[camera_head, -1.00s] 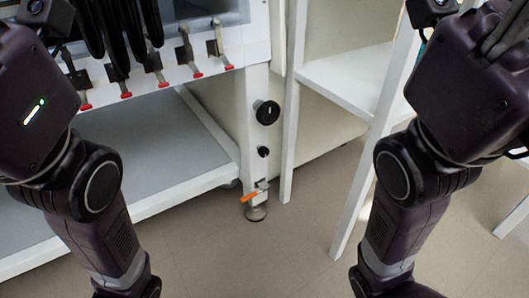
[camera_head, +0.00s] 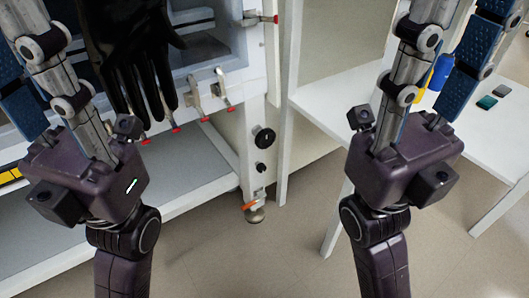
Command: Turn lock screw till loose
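A round black knob (camera_head: 263,138) sits on the white front leg of the glovebox stand. A smaller black knob (camera_head: 260,168) is just below it. I cannot tell which is the lock screw. An orange-handled lever (camera_head: 250,205) is lower, near the leg's foot. My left gripper (camera_head: 68,90) points up at the left, in front of the glovebox and apart from the knobs. My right gripper (camera_head: 408,75) points up at the right, in front of the white table. Both grippers' fingertips run out of the top of the picture, so their opening is hidden.
Black gloves (camera_head: 140,65) hang from the glovebox front. Red-tipped latches (camera_head: 223,88) line its lower edge, above a grey shelf (camera_head: 190,165). A white table (camera_head: 335,100) at the right holds a blue bottle (camera_head: 441,72) and small flat items. The floor between is clear.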

